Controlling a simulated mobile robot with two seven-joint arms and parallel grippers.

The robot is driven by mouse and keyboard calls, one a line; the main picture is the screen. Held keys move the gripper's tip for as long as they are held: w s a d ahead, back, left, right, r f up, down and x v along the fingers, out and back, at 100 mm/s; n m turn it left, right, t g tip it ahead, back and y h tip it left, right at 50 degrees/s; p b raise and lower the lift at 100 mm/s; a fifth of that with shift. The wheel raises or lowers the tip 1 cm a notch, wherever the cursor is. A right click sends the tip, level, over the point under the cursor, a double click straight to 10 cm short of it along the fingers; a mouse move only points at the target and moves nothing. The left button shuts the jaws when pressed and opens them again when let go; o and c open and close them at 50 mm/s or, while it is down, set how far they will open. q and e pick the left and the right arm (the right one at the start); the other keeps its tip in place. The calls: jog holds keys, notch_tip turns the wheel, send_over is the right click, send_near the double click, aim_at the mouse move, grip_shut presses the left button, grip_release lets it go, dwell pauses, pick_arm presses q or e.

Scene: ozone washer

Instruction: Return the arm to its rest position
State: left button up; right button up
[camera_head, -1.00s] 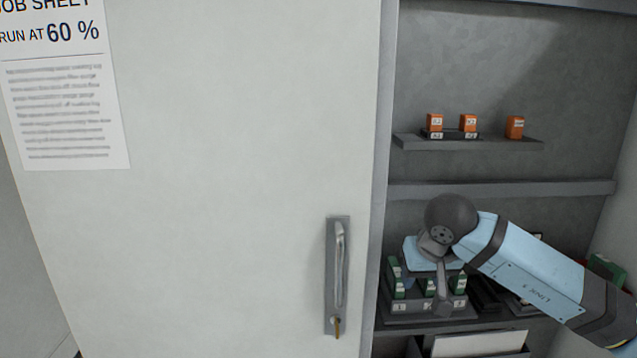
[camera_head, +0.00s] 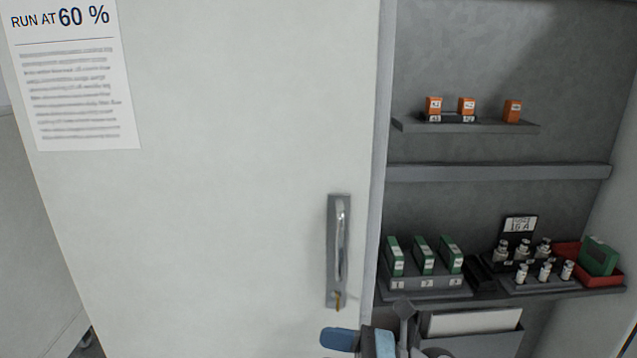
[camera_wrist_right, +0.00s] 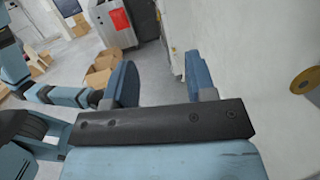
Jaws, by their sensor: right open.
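My right gripper (camera_head: 362,342) is at the bottom edge of the head view, in front of the cabinet and below the door handle. Its two blue fingers stand apart with nothing between them in the right wrist view (camera_wrist_right: 160,80). Most of the right arm is below the head picture. Blue arm links of mine (camera_wrist_right: 60,95) show at the left of the right wrist view. I cannot make out my left gripper there, and it is not in the head view.
A white door (camera_head: 230,180) with a metal handle (camera_head: 340,245) fills the left. Right of it, a shelf (camera_head: 480,127) holds orange boxes; a lower shelf (camera_head: 550,296) holds green boxes, small vials and a red tray (camera_head: 598,280). Cardboard boxes (camera_wrist_right: 102,70) lie on the floor.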

jog(key=d+f+m+t+h, duration=0.55)
jog(key=m+t, duration=0.25)
jog(key=m, duration=0.8)
jog(key=d+f+m+t+h, duration=0.4)
jog(key=f+m+t, duration=0.25)
jog(key=m, duration=0.95)
jog(key=s+d+f+m+g+h+p, duration=0.1)
jog(key=s+d+f+m+g+h, duration=0.25)
jog(key=s+f+m, duration=0.5)
jog(key=s+d+f+m+g+h, duration=0.3)
jog(key=s+d+f+m+h, duration=0.1)
jog(key=s+f+m, duration=0.4)
pick_arm(q)
notch_tip(320, 180, up, 13)
jog(key=a+p, duration=0.1)
jog(key=p, duration=1.3)
jog(key=shift+s+m, duration=0.3)
jog(key=shift+s, duration=0.15)
pick_arm(e)
notch_tip(320, 180, up, 12)
jog(key=w, duration=0.1)
jog(key=shift+d+f+t, duration=0.2)
jog(key=shift+d+t, duration=0.05)
jog(key=shift+t, duration=0.15)
pick_arm(q)
jog(key=shift+c, duration=0.8)
pick_arm(e)
jog(key=shift+m, duration=0.25)
jog(key=shift+c, duration=0.8)
